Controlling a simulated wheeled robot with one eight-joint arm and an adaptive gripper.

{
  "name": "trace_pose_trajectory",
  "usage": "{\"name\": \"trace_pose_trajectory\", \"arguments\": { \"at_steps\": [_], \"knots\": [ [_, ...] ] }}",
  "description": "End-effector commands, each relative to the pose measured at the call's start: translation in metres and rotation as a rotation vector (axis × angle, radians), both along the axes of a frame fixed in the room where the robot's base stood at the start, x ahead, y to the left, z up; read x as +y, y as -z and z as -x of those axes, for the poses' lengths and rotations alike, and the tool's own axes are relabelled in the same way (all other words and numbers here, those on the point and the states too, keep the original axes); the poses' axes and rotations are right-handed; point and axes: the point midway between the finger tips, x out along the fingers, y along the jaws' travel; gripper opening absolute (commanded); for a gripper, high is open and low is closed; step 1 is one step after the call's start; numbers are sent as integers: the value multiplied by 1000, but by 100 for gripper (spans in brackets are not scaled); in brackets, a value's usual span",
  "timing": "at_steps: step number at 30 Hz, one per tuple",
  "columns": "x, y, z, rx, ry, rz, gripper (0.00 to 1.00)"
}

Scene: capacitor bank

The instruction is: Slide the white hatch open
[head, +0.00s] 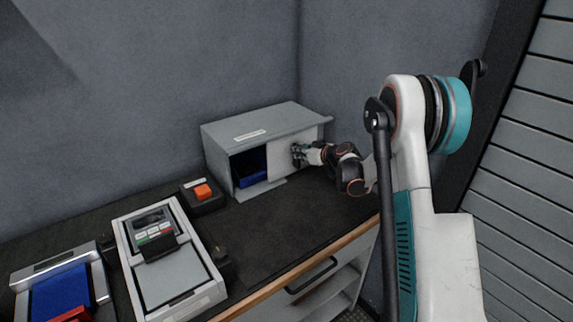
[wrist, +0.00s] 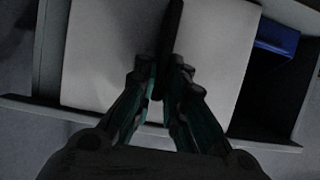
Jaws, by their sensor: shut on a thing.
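The white hatch (head: 284,155) is a flat panel on the front of a grey cabinet (head: 228,131). It covers the right part of the opening, and the left part stands open and dark. My gripper (head: 298,155) is at the hatch's front. In the wrist view my gripper (wrist: 162,85) is shut on the dark upright handle (wrist: 171,40) of the white hatch (wrist: 98,55). The fingers hide the handle's lower part. A blue thing (head: 250,178) lies inside the opening, and it also shows in the wrist view (wrist: 277,38).
An orange button on a dark box (head: 203,193) stands left of the cabinet. A grey device with a display (head: 165,255) and a blue tray (head: 62,295) are farther left. The dark counter top (head: 290,225) before the cabinet is clear.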

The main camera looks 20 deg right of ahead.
Motion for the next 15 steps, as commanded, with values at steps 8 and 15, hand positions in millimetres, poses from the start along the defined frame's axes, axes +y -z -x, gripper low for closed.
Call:
{"name": "trace_pose_trajectory", "arguments": {
  "at_steps": [8,15],
  "knots": [
    [-53,0,-17,-1,2,0,0],
    [-67,0,-21,0,1,-1,0]
  ]
}}
